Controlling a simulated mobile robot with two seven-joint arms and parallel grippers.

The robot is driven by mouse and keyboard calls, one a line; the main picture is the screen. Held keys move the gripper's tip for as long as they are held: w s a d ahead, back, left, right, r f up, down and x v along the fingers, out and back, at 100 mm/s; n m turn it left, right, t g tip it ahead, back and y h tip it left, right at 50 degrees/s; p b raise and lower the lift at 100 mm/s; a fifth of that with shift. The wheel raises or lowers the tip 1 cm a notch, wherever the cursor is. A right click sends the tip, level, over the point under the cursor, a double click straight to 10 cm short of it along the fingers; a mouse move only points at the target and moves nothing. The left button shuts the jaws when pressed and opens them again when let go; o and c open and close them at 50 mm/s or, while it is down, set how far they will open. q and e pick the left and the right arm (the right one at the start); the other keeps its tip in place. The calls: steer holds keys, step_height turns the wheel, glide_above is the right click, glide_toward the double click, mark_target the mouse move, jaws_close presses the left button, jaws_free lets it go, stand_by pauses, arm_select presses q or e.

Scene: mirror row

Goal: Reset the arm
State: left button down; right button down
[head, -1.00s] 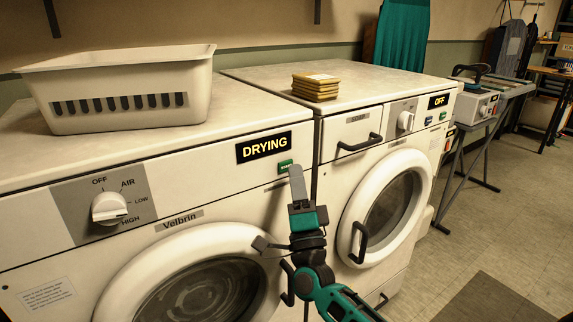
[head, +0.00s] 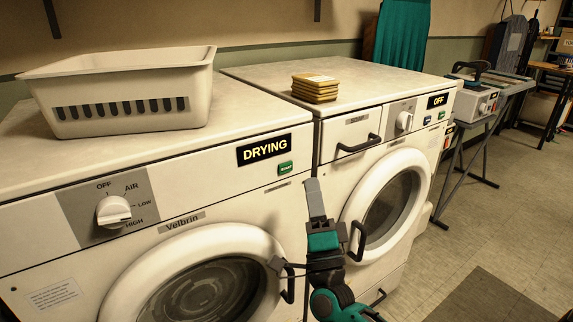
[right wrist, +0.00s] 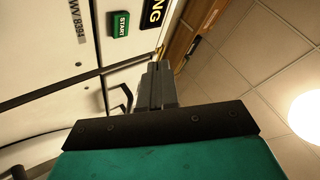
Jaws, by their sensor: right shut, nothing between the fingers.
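My right gripper (head: 314,198) is in front of the two machines, low and near the gap between them. Its fingers are shut together with nothing between them, as the right wrist view (right wrist: 157,85) also shows. It is below the green START button (head: 285,168) of the left machine and apart from it. The dryer (head: 225,190) on the left has a lit DRYING display (head: 264,149). Its door is shut, and its dial (head: 113,211) sits near OFF, AIR, LOW and HIGH marks. My left gripper is not in view.
The washer (head: 345,165) on the right shows OFF, with its door shut. A white basket (head: 130,75) stands on the dryer, and a yellow folded stack (head: 315,88) lies on the washer top. Door handles stick out near my arm.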

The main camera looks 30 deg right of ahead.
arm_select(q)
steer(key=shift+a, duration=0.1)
arm_select(e)
steer(key=shift+y, duration=0.3)
stand_by(0.4)
